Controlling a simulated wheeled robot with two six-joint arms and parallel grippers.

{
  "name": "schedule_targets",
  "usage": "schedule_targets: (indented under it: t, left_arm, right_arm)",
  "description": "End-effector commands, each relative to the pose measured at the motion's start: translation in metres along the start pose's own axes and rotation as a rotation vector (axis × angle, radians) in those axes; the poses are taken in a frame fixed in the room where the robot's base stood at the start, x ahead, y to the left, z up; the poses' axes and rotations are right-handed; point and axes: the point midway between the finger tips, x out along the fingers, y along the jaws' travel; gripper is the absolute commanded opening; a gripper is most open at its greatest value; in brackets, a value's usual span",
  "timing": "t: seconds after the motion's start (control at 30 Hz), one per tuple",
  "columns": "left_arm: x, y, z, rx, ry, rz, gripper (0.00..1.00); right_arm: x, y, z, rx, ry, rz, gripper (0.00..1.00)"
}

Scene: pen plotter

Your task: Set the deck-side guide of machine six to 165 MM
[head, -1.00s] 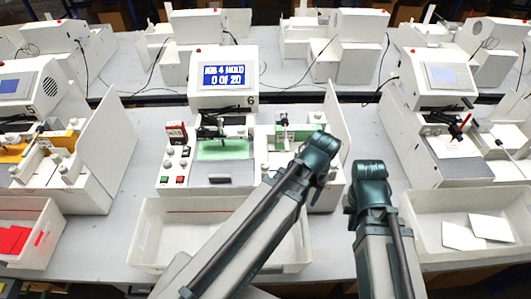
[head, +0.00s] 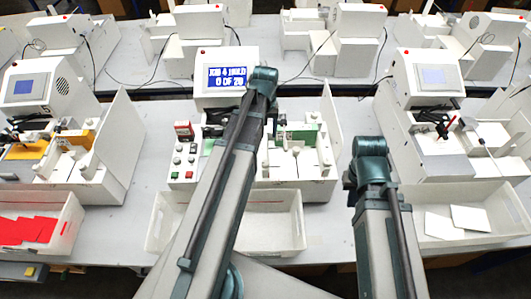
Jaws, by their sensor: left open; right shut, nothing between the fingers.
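Machine six is the middle machine, with a lit blue screen (head: 227,76) reading a job line and "0 OF 20". Its control panel (head: 184,160) has several knobs and buttons. My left arm crosses in front and hides most of its deck; only a slip of green (head: 208,147) shows beside the panel. To the right is its white side unit (head: 297,168) with a green bar (head: 297,134) and small white knobs. I cannot make out the guide's scale or setting. My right arm stands upright to the right of the machine. Neither gripper's fingertips can be seen.
A white bin (head: 285,235) stands in front of machine six. A tall white side panel (head: 332,125) edges its right side. Neighbouring machines stand left and right, with a bin of red cards (head: 28,230) and a bin of white cards (head: 470,217). Bare grey table shows between machines.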

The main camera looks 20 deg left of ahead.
Motion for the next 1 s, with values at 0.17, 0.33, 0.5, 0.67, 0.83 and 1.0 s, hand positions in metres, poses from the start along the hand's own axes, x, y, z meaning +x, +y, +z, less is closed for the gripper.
schedule_targets:
  t: [0.17, 0.33, 0.5, 0.67, 0.83, 1.0]
  left_arm:
    - [0.01, 0.0, 0.0, 0.002, 0.0, 0.0, 0.6]
    - [0.027, 0.001, 0.0, 0.002, 0.0, 0.0, 0.6]
    - [0.051, 0.001, 0.0, 0.002, 0.0, 0.0, 0.6]
    - [0.074, 0.001, 0.0, 0.002, 0.0, 0.0, 0.6]
    - [0.098, 0.001, 0.0, 0.002, 0.0, 0.0, 0.6]
    - [0.121, 0.001, 0.0, 0.002, 0.0, 0.0, 0.6]
  right_arm:
    - [0.01, -0.001, -0.001, 0.001, 0.0, 0.0, 0.0]
    - [0.027, -0.003, -0.002, 0.002, 0.001, 0.0, 0.0]
    - [0.05, -0.005, -0.004, 0.003, 0.002, 0.0, 0.0]
    - [0.073, -0.007, -0.005, 0.001, 0.003, 0.001, 0.0]
    - [0.097, -0.009, -0.006, -0.004, 0.002, 0.002, 0.0]
    - [0.121, -0.011, -0.008, -0.01, 0.002, 0.003, 0.0]
